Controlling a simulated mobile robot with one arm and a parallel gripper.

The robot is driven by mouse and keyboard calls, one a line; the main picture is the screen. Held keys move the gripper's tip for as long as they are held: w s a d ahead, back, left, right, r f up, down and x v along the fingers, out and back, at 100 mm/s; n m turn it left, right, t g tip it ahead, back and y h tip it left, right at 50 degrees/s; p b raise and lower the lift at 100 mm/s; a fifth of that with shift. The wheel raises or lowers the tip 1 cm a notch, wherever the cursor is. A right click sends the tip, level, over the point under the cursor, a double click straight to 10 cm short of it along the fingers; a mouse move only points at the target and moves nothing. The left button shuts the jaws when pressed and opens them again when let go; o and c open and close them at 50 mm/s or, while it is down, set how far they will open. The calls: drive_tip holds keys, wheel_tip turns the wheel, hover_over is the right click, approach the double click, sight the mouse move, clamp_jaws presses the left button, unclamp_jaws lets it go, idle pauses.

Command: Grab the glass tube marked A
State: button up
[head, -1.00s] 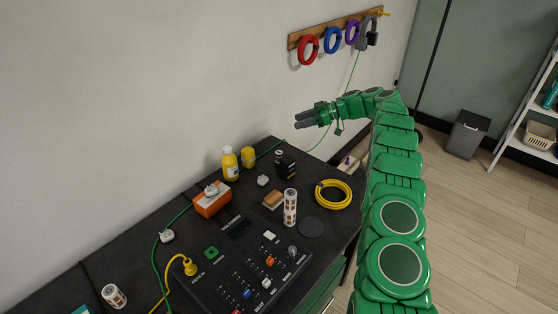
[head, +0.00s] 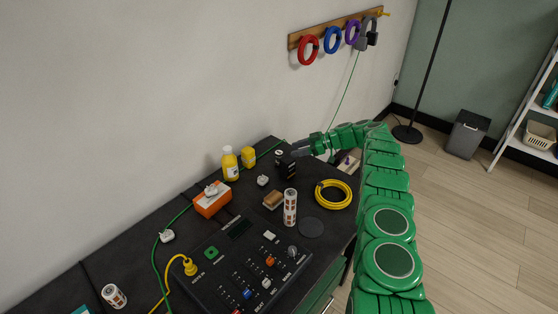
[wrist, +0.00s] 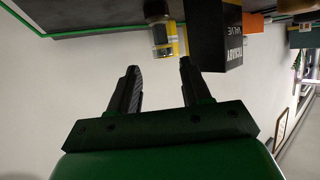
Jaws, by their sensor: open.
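A small glass cylinder with a dark base (wrist: 157,12) shows at the top of the wrist view, where the bench appears upside down. It looks like the glass tube, but I can read no letter A on it. A black box (wrist: 213,38) marked "VALVE" is close beside it; this box also shows in the head view (head: 287,168). My gripper (wrist: 159,68) is open and empty, its fingers pointing toward the tube with a gap between. In the head view my gripper (head: 298,149) is at the box's far right side and hides part of that area.
Yellow bottles (head: 230,164), an orange box (head: 212,200), a white and orange cylinder (head: 290,207), a yellow cable coil (head: 333,194) and a control panel (head: 240,265) crowd the dark bench. Rings hang on a wall rack (head: 335,30). Free floor lies to the right.

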drive_tip(key=shift+s+x, duration=0.1)
drive_tip(key=shift+x, duration=1.65)
drive_tip(key=shift+s+x, duration=0.15)
drive_tip(key=shift+x, duration=1.65)
drive_tip(key=shift+r, duration=0.1)
drive_tip(key=c, duration=0.8)
drive_tip(key=shift+r, duration=0.1)
drive_tip(key=shift+c, duration=0.2)
